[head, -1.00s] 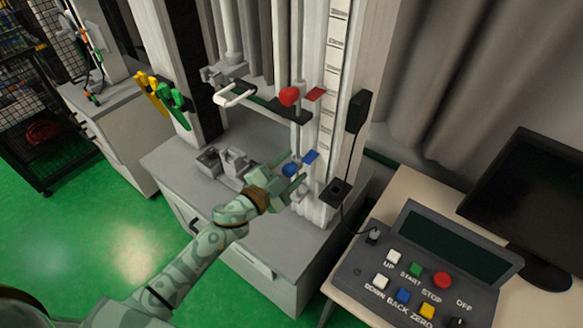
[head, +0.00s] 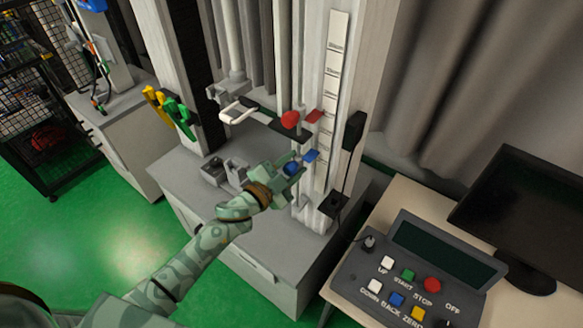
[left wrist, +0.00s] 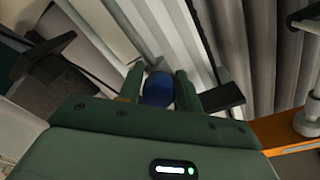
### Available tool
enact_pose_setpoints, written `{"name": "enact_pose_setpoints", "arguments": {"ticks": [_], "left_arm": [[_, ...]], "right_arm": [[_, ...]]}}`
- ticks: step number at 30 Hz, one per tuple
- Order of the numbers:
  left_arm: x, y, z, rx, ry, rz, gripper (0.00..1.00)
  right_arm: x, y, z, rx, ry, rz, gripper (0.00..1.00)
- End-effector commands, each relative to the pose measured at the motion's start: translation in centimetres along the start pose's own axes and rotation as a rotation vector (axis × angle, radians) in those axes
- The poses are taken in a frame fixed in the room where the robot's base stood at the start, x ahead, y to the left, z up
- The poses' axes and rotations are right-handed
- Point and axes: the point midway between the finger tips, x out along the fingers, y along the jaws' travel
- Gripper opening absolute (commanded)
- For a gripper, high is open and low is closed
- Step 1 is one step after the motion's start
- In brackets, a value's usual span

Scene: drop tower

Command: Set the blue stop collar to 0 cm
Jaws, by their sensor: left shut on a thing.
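The blue stop collar (head: 291,168) sits low on the thin vertical rod of the drop tower, with its blue pointer flag (head: 310,156) beside the scale strip (head: 331,100). My left gripper (head: 290,171) is at the collar and shut on it. In the left wrist view the blue collar (left wrist: 158,89) shows between the two green fingers (left wrist: 158,88). The red collar (head: 290,119) with its red flag (head: 314,116) sits higher on the rod. The scale's figures are too small to read. My right gripper is not in view.
A white handle (head: 238,110) on a carriage hangs left of the red collar. Grey blocks (head: 225,170) stand on the tower base. A control box (head: 420,270) with several buttons and a monitor (head: 520,215) stand on the desk at right.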

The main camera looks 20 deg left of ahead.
Motion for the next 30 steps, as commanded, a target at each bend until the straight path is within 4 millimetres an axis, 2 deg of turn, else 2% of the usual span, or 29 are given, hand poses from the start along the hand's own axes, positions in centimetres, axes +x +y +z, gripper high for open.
{"name": "enact_pose_setpoints", "arguments": {"ticks": [1,7,12,21,22,24,30], "left_arm": [[0.1,-1.8,-1.9,0.002,0.008,-0.003,0.0],[0.1,-4.2,-4.3,0.0,0.007,-0.003,0.0],[0.1,-4.8,-4.9,0.001,0.007,-0.002,0.0],[0.1,-4.8,-4.9,-0.001,0.01,-0.005,0.0],[0.1,-4.8,-4.9,-0.001,0.01,-0.005,0.38],[0.1,-4.8,-4.9,-0.001,0.009,-0.005,0.52],[0.1,-4.7,-4.7,0.0,0.006,-0.002,0.52]], "right_arm": [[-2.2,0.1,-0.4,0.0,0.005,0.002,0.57],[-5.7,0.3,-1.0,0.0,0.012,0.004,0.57],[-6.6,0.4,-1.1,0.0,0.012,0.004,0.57],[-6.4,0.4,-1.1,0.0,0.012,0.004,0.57],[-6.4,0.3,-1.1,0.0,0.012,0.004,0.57],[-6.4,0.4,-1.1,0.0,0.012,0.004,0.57],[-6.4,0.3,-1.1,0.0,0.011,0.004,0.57]]}}
